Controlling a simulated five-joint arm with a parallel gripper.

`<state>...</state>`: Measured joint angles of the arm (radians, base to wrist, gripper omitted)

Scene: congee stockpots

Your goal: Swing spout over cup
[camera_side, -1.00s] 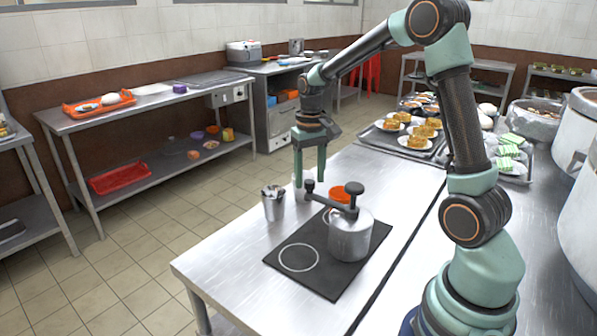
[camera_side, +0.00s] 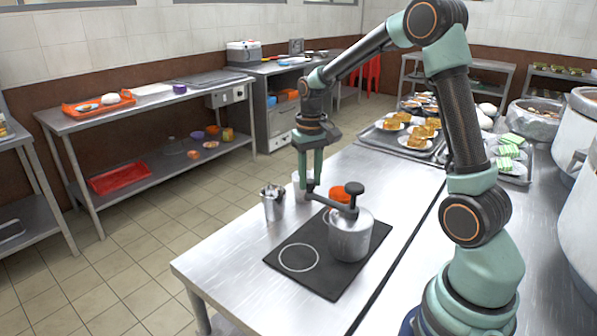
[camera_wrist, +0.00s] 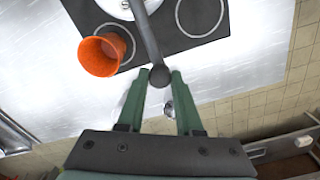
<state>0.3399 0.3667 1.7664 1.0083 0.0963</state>
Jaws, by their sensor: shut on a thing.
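A dark spout bar (camera_side: 334,204) reaches left from the pot's top to a ball end; the bar also shows in the wrist view (camera_wrist: 145,35). My gripper (camera_side: 312,187) is shut on the ball end (camera_wrist: 160,76), its green fingers on either side. An orange cup (camera_wrist: 104,52) stands behind the pot in the side view, partly hidden (camera_side: 338,194). The spout bar is not over this cup in the wrist view.
A white ring (camera_side: 298,257) is marked on the mat's bare left part. A metal container with items in it (camera_side: 272,204) stands left of my gripper, with a pale cup (camera_side: 298,190) behind. Trays of food (camera_side: 400,142) lie at the back right. The front left tabletop is clear.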

